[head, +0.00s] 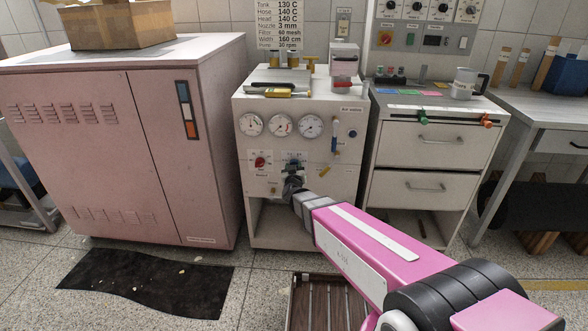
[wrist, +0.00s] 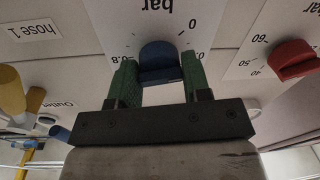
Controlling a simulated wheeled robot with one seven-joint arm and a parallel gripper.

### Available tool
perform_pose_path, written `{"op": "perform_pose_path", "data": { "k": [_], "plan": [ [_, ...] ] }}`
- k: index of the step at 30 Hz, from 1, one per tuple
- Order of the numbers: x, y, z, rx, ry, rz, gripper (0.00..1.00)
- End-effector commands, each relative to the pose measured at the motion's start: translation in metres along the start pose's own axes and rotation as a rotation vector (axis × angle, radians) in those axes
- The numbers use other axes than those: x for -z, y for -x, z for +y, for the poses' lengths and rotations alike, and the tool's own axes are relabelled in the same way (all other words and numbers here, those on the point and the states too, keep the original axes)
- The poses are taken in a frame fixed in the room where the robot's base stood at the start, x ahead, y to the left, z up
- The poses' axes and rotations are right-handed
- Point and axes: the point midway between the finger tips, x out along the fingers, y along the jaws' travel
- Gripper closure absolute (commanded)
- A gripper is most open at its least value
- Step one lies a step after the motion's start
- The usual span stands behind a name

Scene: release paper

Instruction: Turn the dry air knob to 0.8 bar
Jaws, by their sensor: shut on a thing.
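The dry air knob is a dark blue knob (wrist: 160,55) on a white scale plate marked "bar", which shows upside down in the wrist view. My gripper (wrist: 160,74) is around it, with one green finger on each side, and is shut on it. A 0.8 mark (wrist: 120,57) shows beside the left finger. The fingers hide other marks, and I cannot tell where the knob points. In the head view, my gripper (head: 292,186) is at the front panel of the white cabinet (head: 268,220), just below the blue knob (head: 292,164).
A red knob (wrist: 292,60) on its own bar scale is close to the right in the wrist view. Several gauges (head: 282,125) sit above the knobs. A pink cabinet (head: 110,150) stands left, a white drawer unit (head: 432,150) right. Valves (wrist: 12,95) show at the wrist view's left.

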Motion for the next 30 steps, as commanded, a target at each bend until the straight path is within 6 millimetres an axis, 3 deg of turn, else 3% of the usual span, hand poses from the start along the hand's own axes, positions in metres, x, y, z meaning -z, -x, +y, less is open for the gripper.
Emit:
{"op": "perform_pose_path", "data": {
  "k": [30],
  "plan": [
    [-0.0015, 0.0007, -0.0001, -0.051, -0.965, 0.058, 0.80]
  ]
}}
